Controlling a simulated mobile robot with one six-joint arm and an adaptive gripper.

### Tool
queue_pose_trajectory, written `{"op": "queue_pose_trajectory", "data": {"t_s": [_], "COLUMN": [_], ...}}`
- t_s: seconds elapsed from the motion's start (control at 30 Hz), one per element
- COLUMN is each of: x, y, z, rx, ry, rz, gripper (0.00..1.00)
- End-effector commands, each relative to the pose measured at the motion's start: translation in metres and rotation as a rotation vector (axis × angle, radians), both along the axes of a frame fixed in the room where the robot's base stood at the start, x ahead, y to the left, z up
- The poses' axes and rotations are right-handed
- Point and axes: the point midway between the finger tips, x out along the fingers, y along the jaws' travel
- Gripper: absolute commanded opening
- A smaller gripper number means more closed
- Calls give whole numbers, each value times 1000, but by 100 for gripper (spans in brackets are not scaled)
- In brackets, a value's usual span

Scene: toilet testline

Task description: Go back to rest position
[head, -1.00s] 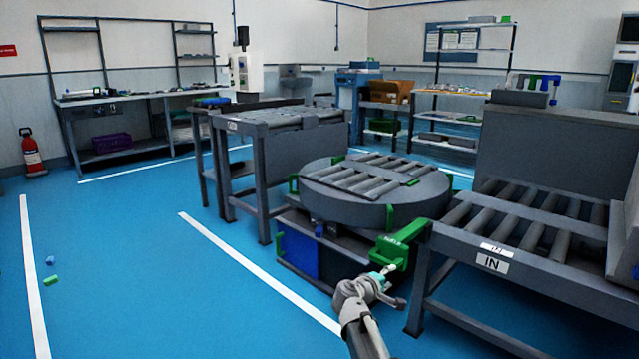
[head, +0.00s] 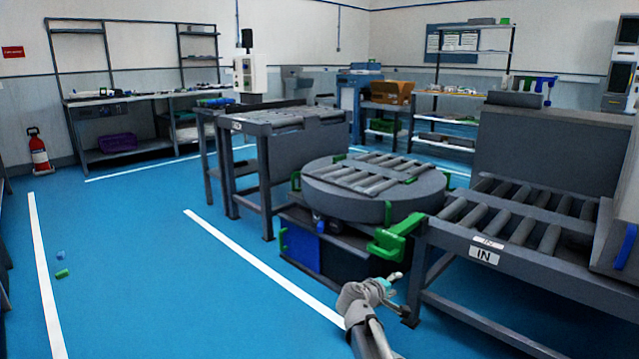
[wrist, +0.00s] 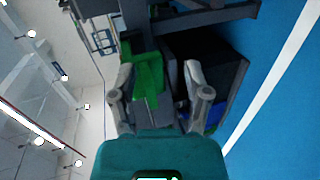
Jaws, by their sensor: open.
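My gripper (head: 394,284) is low at the bottom centre-right of the head view, in front of the turntable base and left of the IN conveyor's legs. In the wrist view my gripper (wrist: 160,80) shows two grey fingers spread apart with nothing held between them. A green handle (head: 394,240) sticks out from the turntable's front right. It also shows in the wrist view (wrist: 147,75), beyond and between the fingers, and looks apart from them.
A round roller turntable (head: 375,190) stands between a grey conveyor table (head: 285,122) and the IN conveyor (head: 470,232). A fire extinguisher (head: 39,152) stands far left. Small green (head: 62,273) and blue (head: 60,255) pieces lie on the floor. Blue floor at left is mostly clear.

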Motion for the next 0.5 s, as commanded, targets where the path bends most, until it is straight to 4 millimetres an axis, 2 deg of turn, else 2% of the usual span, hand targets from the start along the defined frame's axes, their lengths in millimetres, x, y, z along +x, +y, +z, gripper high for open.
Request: {"op": "queue_pose_trajectory", "data": {"t_s": [0.27,0.5], "x": [-24,-61], "y": [-13,-23], "z": [0,-2], "rx": [138,345], "ry": [33,93], "rz": [-79,-198], "gripper": [62,62]}}
